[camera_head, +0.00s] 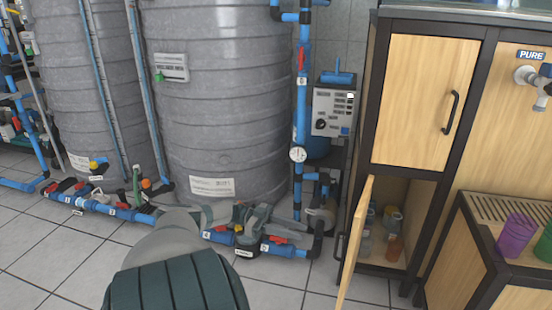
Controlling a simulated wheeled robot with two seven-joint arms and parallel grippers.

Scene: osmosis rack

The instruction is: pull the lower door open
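The lower door (355,245) of the wooden cabinet stands open, swung out toward me and seen nearly edge-on. Its dark handle (338,246) shows on the door's left side. Behind the door, the lower compartment (418,205) is exposed, with several small jars and bottles (392,220) inside. My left gripper (268,226) is in front of the blue pipes, left of the door and apart from its handle. Its fingers blend with the pipework, so I cannot tell whether they are open. My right gripper is not in view.
The upper door (424,100) is shut. Large grey tanks (215,100) stand behind blue pipes and valves (300,120) at left and centre. A wooden counter (480,245) with purple (515,235) and green cups stands at right. Tiled floor (50,250) is clear at lower left.

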